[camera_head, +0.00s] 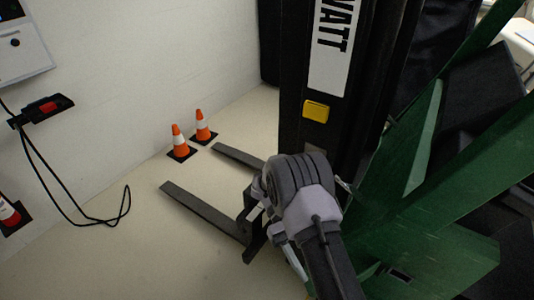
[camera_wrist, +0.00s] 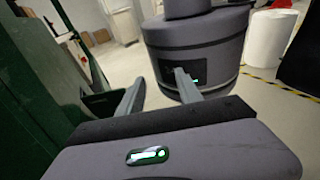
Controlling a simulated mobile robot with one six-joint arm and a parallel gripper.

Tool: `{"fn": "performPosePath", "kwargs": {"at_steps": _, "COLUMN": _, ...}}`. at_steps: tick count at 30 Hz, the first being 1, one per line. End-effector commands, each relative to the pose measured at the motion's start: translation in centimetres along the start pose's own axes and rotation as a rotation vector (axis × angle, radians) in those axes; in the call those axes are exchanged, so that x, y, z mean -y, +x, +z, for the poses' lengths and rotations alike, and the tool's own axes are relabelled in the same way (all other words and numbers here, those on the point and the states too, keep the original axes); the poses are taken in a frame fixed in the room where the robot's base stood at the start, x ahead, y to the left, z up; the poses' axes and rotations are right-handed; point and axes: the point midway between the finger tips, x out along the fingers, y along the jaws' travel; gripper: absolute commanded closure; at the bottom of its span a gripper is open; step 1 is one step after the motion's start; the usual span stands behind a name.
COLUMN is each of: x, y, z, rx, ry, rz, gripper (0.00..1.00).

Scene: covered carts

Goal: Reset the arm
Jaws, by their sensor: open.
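My gripper (camera_wrist: 160,92) shows in the wrist view with its two grey fingers apart. Nothing is held between them. My arm crosses the lower middle of the head view, bent, in front of a dark forklift mast (camera_head: 345,120). The gripper's fingertips cannot be made out clearly in the head view. In the wrist view the fingers point towards my own round grey base, which stands on the floor beyond them.
Forklift forks (camera_head: 205,212) reach out low over the pale floor. Two orange cones (camera_head: 179,142) stand by the white wall. Green panels (camera_head: 440,210) rise close at the right. A black cable (camera_head: 70,205) hangs at the left. The wrist view shows a white cylinder (camera_wrist: 270,38).

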Motion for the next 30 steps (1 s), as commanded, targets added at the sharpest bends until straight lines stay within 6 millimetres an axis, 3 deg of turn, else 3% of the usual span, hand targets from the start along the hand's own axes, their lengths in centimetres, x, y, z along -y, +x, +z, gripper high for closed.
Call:
{"fn": "performPosePath", "kwargs": {"at_steps": 8, "x": -1.6, "y": -0.8, "z": 9.0, "rx": -0.333, "ry": 0.047, "rz": -0.038, "gripper": 0.58}}
{"fn": "performPosePath", "kwargs": {"at_steps": 12, "x": -1.3, "y": 0.3, "z": 14.4, "rx": -0.645, "ry": 0.131, "rz": -0.105, "gripper": 0.58}}
{"fn": "performPosePath", "kwargs": {"at_steps": 16, "x": 0.5, "y": 2.0, "z": 18.7, "rx": -1.044, "ry": 0.276, "rz": -0.246, "gripper": 0.58}}
{"fn": "performPosePath", "kwargs": {"at_steps": 21, "x": 3.1, "y": 3.0, "z": 21.6, "rx": -1.523, "ry": 0.485, "rz": -0.509, "gripper": 0.58}}
{"fn": "performPosePath", "kwargs": {"at_steps": 24, "x": 3.8, "y": 3.0, "z": 22.5, "rx": -1.705, "ry": 0.569, "rz": -0.644, "gripper": 0.58}}
{"fn": "performPosePath", "kwargs": {"at_steps": 30, "x": 4.1, "y": 3.0, "z": 23.1, "rx": -1.823, "ry": 0.625, "rz": -0.747, "gripper": 0.58}}
